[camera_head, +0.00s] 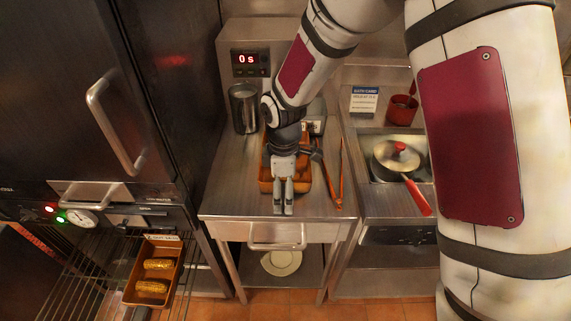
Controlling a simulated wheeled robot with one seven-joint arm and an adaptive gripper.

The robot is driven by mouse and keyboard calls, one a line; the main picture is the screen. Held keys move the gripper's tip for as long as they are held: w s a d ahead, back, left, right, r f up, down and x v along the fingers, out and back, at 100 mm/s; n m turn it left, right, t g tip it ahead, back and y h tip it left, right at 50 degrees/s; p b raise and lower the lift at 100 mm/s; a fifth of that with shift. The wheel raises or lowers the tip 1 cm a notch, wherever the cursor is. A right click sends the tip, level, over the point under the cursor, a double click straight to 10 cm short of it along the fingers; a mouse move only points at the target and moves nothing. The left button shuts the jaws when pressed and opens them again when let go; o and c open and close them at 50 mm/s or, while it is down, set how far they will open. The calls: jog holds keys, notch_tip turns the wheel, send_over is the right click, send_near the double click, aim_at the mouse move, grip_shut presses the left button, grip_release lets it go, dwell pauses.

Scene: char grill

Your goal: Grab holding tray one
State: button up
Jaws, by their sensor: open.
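An orange-brown tray (305,166) lies on the steel counter (235,190), partly hidden behind my gripper (283,208). My gripper hangs over this tray from the arm above, fingers pointing toward the counter's front edge. It is open and nothing shows between its fingers. Whether it touches the tray is hard to tell. A second orange-brown tray (133,288) sits on the wire rack at lower left, holding two yellow-brown pieces of food, with a small label at its back edge. The label is too small to read, so I cannot tell which tray is number one.
Orange-handled tongs (340,175) lie right of the counter tray. A metal canister (243,108) stands behind it, below a red display (250,58). A lidded pan (396,157) sits on the right-hand unit. A drawer handle (276,240) juts from the counter front.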

aim_at(284, 195)
jog(key=shift+w+f+p, duration=0.15)
jog(key=shift+f+p, duration=0.3)
jog(key=shift+f, duration=1.7)
jog(key=c, duration=1.5)
jog(key=shift+c, duration=0.4)
jog(key=shift+r, duration=0.1)
